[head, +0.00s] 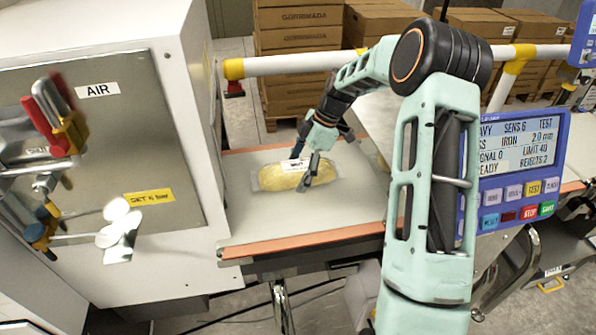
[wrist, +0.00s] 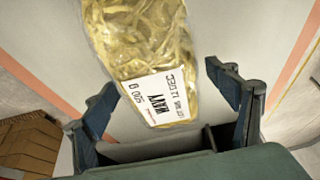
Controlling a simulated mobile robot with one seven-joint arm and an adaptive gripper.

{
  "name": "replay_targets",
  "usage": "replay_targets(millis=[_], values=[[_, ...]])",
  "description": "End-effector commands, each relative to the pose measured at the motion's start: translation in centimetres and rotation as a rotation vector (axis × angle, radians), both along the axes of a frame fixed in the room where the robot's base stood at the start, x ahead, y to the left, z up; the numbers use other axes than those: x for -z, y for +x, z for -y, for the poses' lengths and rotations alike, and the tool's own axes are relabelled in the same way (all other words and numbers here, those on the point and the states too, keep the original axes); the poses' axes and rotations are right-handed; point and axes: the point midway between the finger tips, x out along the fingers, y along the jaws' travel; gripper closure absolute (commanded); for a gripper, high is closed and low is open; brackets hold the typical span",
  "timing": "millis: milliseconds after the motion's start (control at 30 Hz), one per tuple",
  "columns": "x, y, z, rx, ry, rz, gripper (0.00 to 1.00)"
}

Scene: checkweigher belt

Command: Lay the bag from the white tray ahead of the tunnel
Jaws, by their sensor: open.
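The bag (head: 272,179) is a clear pack of yellow, pasta-like strips with a white label. It lies flat on the grey belt (head: 350,195). In the wrist view the bag (wrist: 140,35) runs up past the top edge, with its labelled end nearest me. My gripper (head: 308,172) is open over the bag's right part in the head view. In the wrist view my gripper's fingers (wrist: 160,78) stand wide apart, one on each side of the labelled end, with gaps showing. The white tray is not in view. I cannot make out the tunnel mouth for certain.
A white cabinet (head: 130,200) with an AIR label stands left of the belt. Orange strips (head: 300,243) edge the belt. A blue display panel (head: 520,165) stands at right. A white rail (head: 290,63) and stacked cartons (head: 300,30) are behind. Bare belt lies around the bag.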

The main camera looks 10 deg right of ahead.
Motion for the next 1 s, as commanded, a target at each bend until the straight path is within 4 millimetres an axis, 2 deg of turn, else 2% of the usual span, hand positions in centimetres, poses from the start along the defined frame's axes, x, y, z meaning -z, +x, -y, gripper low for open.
replay_targets(millis=[167, 500, 600, 800, 1000], values=[[-1.5, 0.1, 0.6, 0.002, -0.001, 0.004, 0.20], [-8.1, 0.1, 3.4, 0.003, -0.002, 0.004, 0.20], [-9.6, 0.1, 3.9, 0.001, -0.001, 0.003, 0.20], [-11.2, 0.0, 4.5, 0.000, 0.000, 0.001, 0.20], [-11.4, 0.0, 4.6, 0.000, 0.000, 0.000, 0.20]])
